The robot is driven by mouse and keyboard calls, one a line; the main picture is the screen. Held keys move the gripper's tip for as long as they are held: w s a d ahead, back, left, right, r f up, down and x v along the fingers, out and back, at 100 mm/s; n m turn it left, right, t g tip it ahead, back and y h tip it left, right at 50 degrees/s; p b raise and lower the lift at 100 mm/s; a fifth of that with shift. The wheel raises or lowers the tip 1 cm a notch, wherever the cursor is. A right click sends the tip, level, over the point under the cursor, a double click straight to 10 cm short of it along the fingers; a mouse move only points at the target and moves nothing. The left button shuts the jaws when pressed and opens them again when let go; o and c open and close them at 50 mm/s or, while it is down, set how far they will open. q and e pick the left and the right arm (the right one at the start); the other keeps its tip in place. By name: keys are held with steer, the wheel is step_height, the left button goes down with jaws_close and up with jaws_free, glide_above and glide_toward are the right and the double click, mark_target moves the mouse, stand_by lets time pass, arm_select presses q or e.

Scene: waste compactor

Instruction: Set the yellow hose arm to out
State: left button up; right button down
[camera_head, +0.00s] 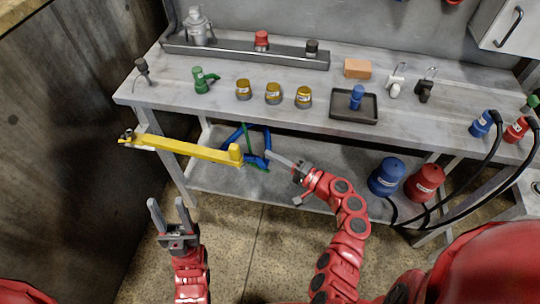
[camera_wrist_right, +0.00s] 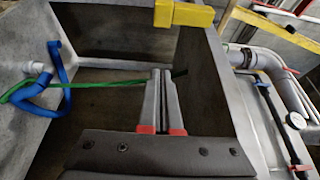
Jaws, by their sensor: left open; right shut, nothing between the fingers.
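The yellow hose arm (camera_head: 185,148) reaches from a mount at the left front corner of the workbench to the right, ending in a raised yellow knob. Its yellow end also shows at the top of the right wrist view (camera_wrist_right: 183,13). My right gripper (camera_head: 270,156) is shut and empty, just right of the arm's knobbed end and apart from it. Its closed fingers show in the right wrist view (camera_wrist_right: 160,75). My left gripper (camera_head: 168,205) is open and empty, below the yellow arm with its fingers pointing up. No marking for the arm's positions is legible.
A blue hose (camera_wrist_right: 48,85) and a green line (camera_wrist_right: 100,85) are near my right gripper. The workbench (camera_head: 215,110) carries several valves, an orange block (camera_head: 357,68) and a dark tray (camera_head: 340,112). Blue (camera_head: 387,176) and red (camera_head: 425,182) containers stand on the lower shelf.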

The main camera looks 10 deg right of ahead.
steer(key=a+p, duration=0.1)
steer(key=a, duration=0.5)
steer(key=shift+w+a+p, duration=0.35)
steer(key=shift+w, duration=0.1)
steer(key=shift+s, duration=0.1)
